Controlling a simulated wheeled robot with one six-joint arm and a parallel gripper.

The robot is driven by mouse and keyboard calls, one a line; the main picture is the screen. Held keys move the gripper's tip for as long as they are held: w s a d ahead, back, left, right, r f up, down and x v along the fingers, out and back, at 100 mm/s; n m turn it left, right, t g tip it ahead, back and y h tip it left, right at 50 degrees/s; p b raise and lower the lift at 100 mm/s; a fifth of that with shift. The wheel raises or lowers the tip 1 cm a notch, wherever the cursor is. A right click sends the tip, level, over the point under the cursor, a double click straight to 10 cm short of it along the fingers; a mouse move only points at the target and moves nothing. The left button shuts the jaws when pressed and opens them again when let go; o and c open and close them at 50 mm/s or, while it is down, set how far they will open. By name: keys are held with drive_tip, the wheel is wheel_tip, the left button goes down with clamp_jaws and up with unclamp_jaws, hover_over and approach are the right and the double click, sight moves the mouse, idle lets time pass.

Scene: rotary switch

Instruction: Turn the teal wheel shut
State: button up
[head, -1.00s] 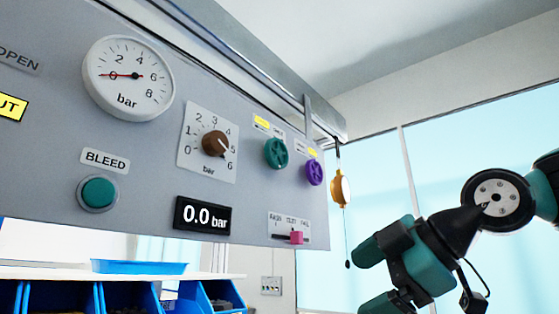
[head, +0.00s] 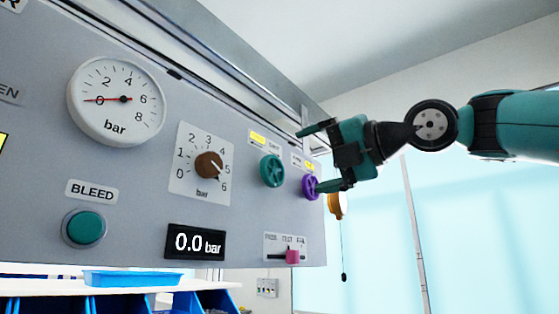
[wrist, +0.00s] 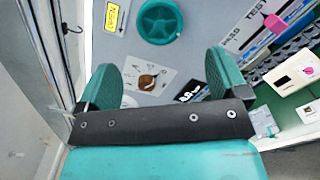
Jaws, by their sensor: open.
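The teal wheel (head: 272,170) is mounted on the grey panel, between the brown knob and the purple wheel. It also shows in the wrist view (wrist: 160,20) at the top, beyond the fingertips and roughly midway between them. A yellow label is beside it. My gripper (head: 312,160) is at the right of the panel in the head view, in front of the purple wheel area. Its two fingers are spread wide with nothing between them. In the wrist view my gripper (wrist: 163,72) is open and apart from the teal wheel.
The purple wheel (head: 310,187) is close to the lower finger and partly hidden. The brown knob (head: 208,165), pressure gauge (head: 116,100), green bleed button (head: 84,228), display (head: 195,242) and pink slider (head: 292,256) share the panel (head: 140,180). An orange hanging piece (head: 336,206) is at its right edge.

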sight(275, 171)
drive_tip(key=p+x, duration=0.3)
drive_tip(key=x, duration=0.4)
drive_tip(key=shift+w+a+r, duration=0.15)
drive_tip(key=shift+w+a, duration=0.05)
drive_tip(key=shift+a, duration=0.15)
drive_tip(key=shift+w+a+p, duration=0.3)
drive_tip(key=shift+p, duration=0.05)
drive_tip(key=c, duration=0.9)
